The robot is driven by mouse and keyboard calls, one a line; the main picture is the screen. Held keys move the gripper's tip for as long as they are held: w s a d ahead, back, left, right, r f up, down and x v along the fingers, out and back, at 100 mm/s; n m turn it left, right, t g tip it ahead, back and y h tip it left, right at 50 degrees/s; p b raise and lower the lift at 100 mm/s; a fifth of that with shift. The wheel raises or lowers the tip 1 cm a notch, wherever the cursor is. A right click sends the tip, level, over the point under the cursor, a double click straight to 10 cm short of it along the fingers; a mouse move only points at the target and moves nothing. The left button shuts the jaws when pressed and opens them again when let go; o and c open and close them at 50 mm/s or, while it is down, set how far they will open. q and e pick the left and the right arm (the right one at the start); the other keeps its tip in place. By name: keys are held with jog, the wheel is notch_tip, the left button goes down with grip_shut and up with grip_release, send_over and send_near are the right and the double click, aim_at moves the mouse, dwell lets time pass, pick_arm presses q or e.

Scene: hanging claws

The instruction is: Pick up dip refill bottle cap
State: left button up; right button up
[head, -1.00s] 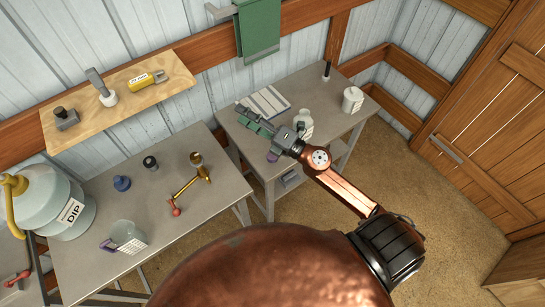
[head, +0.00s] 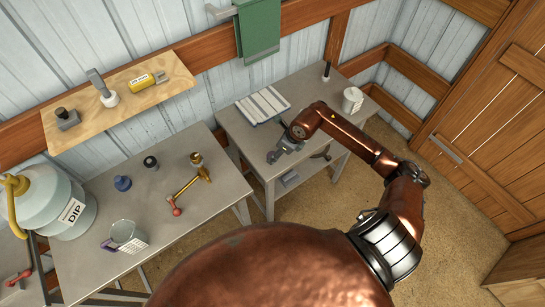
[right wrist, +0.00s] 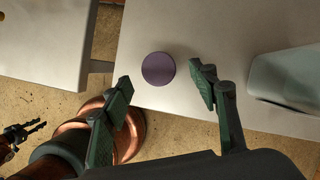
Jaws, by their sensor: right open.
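The cap is a flat purple disc (right wrist: 158,69) on the grey right-hand table, near its edge, in the right wrist view. My right gripper (right wrist: 160,80) is open above it, with one finger on each side of the cap and no visible contact. A dark two-pronged claw, apparently my left gripper (right wrist: 24,130), shows small at the lower left of the wrist view.
A pale grey-green object (right wrist: 285,80) stands right of my right fingers. A striped pad (head: 263,105) and a white mug (head: 352,100) are on the right table (head: 235,133). The left table (head: 75,253) holds a clear jug (head: 124,235) and brass tool (head: 190,188).

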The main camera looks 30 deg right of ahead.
jog(key=shift+p+x, duration=0.35)
jog(key=shift+x, duration=2)
jog(key=shift+w+a+r, duration=0.1)
jog(key=shift+c, duration=0.7)
jog(key=c, duration=0.8)
jog(key=shift+r, duration=0.1)
jog(key=shift+c, duration=0.2)
jog(key=shift+r, duration=0.5)
jog(key=s+a+r+b, duration=0.2)
jog(key=s+a+r, duration=0.4)
jog(key=s+r, duration=0.6)
jog(key=shift+s, duration=0.35)
